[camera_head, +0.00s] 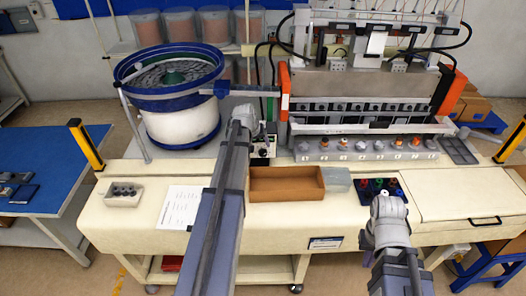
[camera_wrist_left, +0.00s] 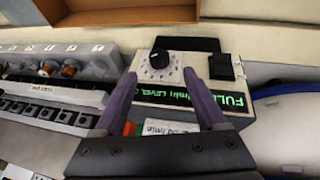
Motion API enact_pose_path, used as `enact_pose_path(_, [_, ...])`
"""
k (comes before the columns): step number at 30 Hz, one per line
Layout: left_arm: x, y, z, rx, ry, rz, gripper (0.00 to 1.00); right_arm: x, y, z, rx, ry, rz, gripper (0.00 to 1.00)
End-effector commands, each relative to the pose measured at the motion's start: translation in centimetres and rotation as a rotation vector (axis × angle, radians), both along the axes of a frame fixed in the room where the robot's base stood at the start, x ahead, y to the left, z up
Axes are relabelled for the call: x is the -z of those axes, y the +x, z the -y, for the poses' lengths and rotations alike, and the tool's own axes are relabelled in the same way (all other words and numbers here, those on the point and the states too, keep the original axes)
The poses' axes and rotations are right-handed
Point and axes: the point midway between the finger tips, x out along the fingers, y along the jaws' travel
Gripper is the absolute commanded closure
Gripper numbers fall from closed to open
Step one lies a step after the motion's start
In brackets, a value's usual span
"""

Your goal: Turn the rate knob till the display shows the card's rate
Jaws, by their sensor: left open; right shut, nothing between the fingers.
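The rate knob (camera_wrist_left: 158,62) is black, on a pale dial plate of the control box (camera_wrist_left: 150,92) in the left wrist view. The display (camera_wrist_left: 182,97) shows green text with "/min LEVEL" and "FULL"; my finger hides part of it and I cannot read a number. A pale label (camera_wrist_left: 167,128), perhaps the card, shows "/min", partly hidden by my gripper. My left gripper (camera_wrist_left: 160,80) is open, its fingers on either side of the knob in the picture, apparently apart from it. In the head view my left gripper (camera_head: 245,118) covers much of the box. My right gripper (camera_head: 388,205) is shut and empty.
A bowl feeder (camera_head: 180,115) stands left of the box. A brown tray (camera_head: 287,190) lies in front, with a grey block beside it. A dark tray of coloured parts (camera_head: 372,186) is near my right gripper. A paper sheet (camera_head: 181,208) lies on the left.

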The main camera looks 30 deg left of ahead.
Motion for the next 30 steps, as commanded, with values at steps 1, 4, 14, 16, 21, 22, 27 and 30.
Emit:
enact_pose_path(1, [0.6,0.2,0.0,0.001,0.0,0.0,0.26,0.6,0.0,0.0,0.0,0.0,0.0,1.0])
enact_pose_path(4, [1.5,0.6,0.0,0.001,0.0,-0.001,0.26,1.5,0.0,0.0,0.001,0.0,0.001,1.0])
enact_pose_path(14, [5.5,2.4,-0.2,0.003,0.001,-0.001,0.26,5.5,0.1,0.0,0.003,0.001,0.002,1.0])
enact_pose_path(16, [6.1,2.8,-0.2,0.003,0.001,-0.001,0.26,6.1,0.1,0.0,0.001,0.0,0.002,1.0])
enact_pose_path(21, [6.8,3.2,-0.2,0.002,0.0,-0.001,0.26,6.8,0.1,0.0,-0.002,0.0,0.002,1.0])
enact_pose_path(22, [6.8,3.2,-0.2,0.002,0.0,-0.001,0.26,6.8,0.1,0.0,-0.002,0.0,0.002,1.0])
enact_pose_path(27, [6.7,3.2,-0.2,0.002,0.0,-0.001,0.26,6.7,0.1,0.0,-0.002,0.0,0.002,1.0])
enact_pose_path(30, [6.7,3.2,-0.2,0.002,0.0,-0.001,0.32,6.7,0.1,0.0,-0.002,0.0,0.002,1.0])
